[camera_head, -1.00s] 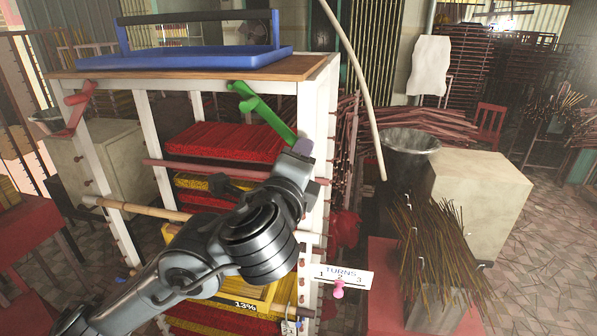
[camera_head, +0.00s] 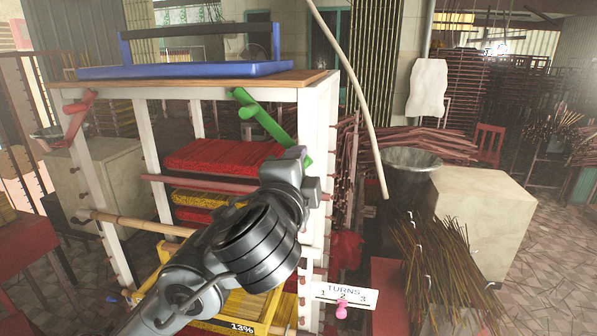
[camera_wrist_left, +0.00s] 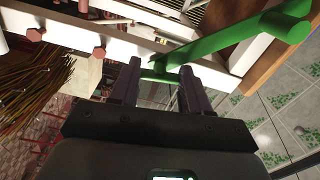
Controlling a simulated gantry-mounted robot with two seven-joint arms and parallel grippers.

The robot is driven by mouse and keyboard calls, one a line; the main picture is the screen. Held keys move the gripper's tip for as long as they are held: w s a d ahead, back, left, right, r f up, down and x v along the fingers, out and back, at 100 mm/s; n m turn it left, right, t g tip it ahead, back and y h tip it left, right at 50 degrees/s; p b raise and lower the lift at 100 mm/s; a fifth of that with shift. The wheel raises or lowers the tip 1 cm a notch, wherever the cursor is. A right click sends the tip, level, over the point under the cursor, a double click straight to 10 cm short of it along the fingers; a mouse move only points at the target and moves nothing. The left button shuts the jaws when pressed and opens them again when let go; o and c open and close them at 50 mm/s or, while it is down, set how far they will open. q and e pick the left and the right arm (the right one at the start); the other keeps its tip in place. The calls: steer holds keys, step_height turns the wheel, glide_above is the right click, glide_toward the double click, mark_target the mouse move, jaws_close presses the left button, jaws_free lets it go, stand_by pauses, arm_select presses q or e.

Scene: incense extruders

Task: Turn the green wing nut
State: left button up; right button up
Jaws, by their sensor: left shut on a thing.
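The green wing nut (camera_head: 262,118) sits at the upper right corner of the white-framed rack, its long wing slanting down to the right. It also shows in the left wrist view (camera_wrist_left: 240,40) as a green bar with a thick cross-piece at its upper end. My left gripper (camera_head: 306,168) is at the wing's lower end. In the left wrist view its two dark fingers (camera_wrist_left: 158,80) are on either side of the wing's lower end, shut on it. The fingertips are partly hidden in the head view. My right gripper is in no view.
A red wing nut (camera_head: 77,115) is on the rack's left post. A blue tray (camera_head: 190,68) stands on the wooden top. A TURNS card (camera_head: 345,294) numbered 1 to 3 has a pink marker (camera_head: 342,311) by the 2. Incense bundles (camera_head: 440,265) stand at right.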

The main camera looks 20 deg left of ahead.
arm_select(q)
steer(key=o, duration=1.1)
steer(key=shift+c, duration=0.2)
steer(key=s+d, duration=0.1)
steer(key=s, duration=0.9)
steer(key=shift+s+d, duration=0.35)
steer(key=shift+d, duration=0.05)
